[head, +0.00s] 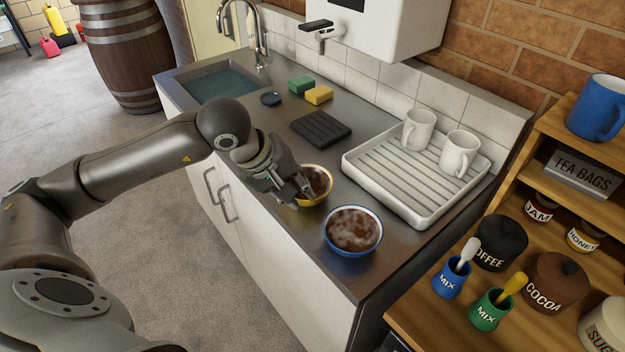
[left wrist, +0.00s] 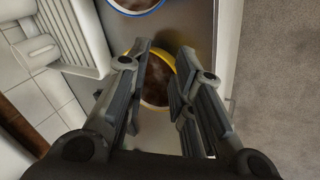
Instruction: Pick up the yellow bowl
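The yellow bowl (head: 321,181) stands on the metal counter near its front edge and holds something dark brown. My left gripper (head: 301,190) is at the bowl's near left side and hides part of it. In the left wrist view, the bowl (left wrist: 158,82) shows between and beyond the two spread fingers of the left gripper (left wrist: 166,50). The fingers are apart; I cannot tell whether either touches the rim. My right gripper is not in view.
A blue-rimmed bowl (head: 352,232) of brown contents stands close to the right. A white drying rack (head: 398,202) with two mugs is behind. A black ribbed mat (head: 320,129), sponges and sink lie further left. A wooden shelf (head: 420,318) with jars stands at right.

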